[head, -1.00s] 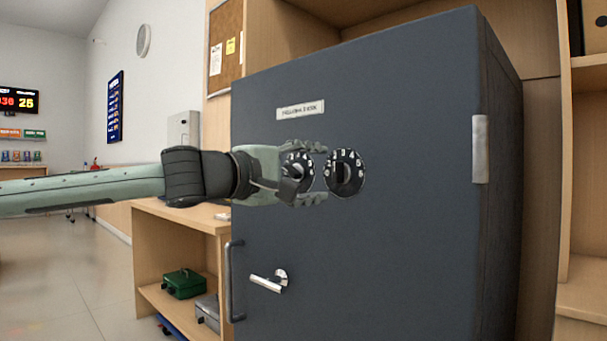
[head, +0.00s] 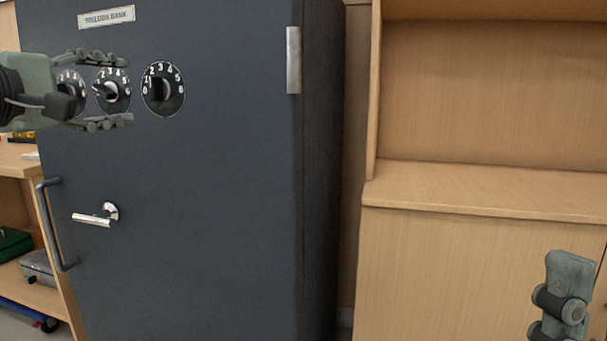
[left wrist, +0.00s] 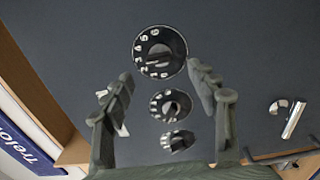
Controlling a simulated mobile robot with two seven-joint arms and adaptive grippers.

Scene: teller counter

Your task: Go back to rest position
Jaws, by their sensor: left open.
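My left gripper (head: 127,91) is open in front of the dark grey safe (head: 215,190), at the upper left of the head view. Its fingers spread above and below the middle dial (head: 112,90); the left dial (head: 70,88) is partly covered, and the right dial (head: 163,89) is clear. In the left wrist view, the fingers (left wrist: 160,76) stand either side of the row of dials, with nothing held between them. Part of my right gripper (head: 562,300) shows at the lower right; its jaw opening cannot be made out.
The safe has a silver lever (head: 97,215), a long dark pull handle (head: 52,225) and a hinge (head: 293,60). A wooden cabinet (head: 470,250) stands at right. Shelves at left hold a green box (head: 14,245) and a grey box (head: 38,265).

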